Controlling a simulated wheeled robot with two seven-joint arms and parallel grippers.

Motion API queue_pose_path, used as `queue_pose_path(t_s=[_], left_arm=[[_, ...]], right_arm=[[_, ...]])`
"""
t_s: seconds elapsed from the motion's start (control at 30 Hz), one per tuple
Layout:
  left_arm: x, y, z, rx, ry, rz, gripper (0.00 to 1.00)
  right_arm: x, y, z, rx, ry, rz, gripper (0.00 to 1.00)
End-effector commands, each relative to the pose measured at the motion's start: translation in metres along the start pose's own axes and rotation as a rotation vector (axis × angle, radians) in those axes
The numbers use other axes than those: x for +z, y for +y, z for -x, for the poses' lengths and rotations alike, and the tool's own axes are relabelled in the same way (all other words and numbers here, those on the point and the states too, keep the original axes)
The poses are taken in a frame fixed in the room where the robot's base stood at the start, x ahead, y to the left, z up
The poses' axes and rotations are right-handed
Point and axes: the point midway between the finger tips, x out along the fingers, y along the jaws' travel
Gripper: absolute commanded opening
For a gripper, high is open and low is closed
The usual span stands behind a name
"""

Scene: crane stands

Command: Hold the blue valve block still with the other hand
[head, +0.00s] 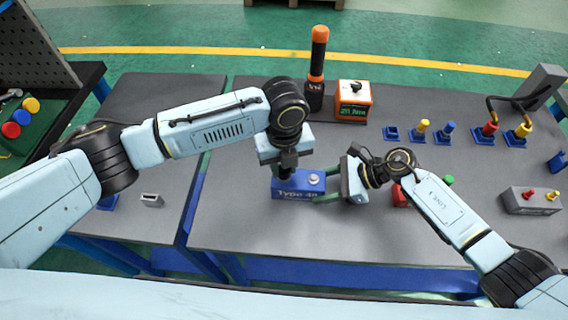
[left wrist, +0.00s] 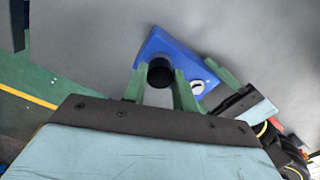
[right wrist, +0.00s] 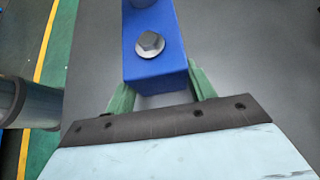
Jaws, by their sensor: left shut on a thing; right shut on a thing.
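The blue valve block (head: 285,188), lettered on its front face, lies on the grey table. My right gripper (head: 325,198) is shut on its right end, one green finger along each side; the right wrist view shows the fingers flanking the block (right wrist: 152,62). A silver hex bolt (right wrist: 150,43) sits on the block's top near that end. My left gripper (head: 287,172) points down over the block's left end. In the left wrist view its green fingers close around a black round piece (left wrist: 160,72) on the block (left wrist: 190,58). The piece's lower part is hidden.
An orange-and-black tool (head: 318,60) stands upright behind the block, beside an orange box (head: 353,98) with a green display. Several small blue holders (head: 420,135) stand at the back right. A grey box (head: 530,200) with fittings is at far right.

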Motion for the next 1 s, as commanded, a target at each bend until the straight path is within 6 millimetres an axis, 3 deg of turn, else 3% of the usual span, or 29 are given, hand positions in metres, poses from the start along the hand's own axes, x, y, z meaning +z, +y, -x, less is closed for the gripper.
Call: queue_pose_path(t_s=[0.27,0.6,0.87,0.9,1.0], left_arm=[[0.0004,-0.0005,0.0006,-0.002,-0.002,-0.044,0.0],[0.0001,-0.0004,0.0001,-0.002,-0.001,-0.423,0.0],[-0.0002,-0.0005,0.0,-0.002,0.0,-0.449,0.0],[-0.0002,-0.0005,-0.0001,-0.002,0.0,-0.448,0.3],[-0.0002,-0.0005,-0.0001,-0.002,0.0,-0.448,0.43]], right_arm=[[0.0013,0.0,-0.0003,0.001,-0.002,0.001,0.23],[0.0013,0.0,-0.0003,0.001,-0.002,0.001,0.23],[0.0013,0.0,-0.0003,0.001,-0.002,0.001,0.23],[0.0013,0.0,-0.0003,0.001,-0.002,0.001,0.23],[0.0013,0.0,-0.0003,0.001,-0.003,0.001,0.23]])
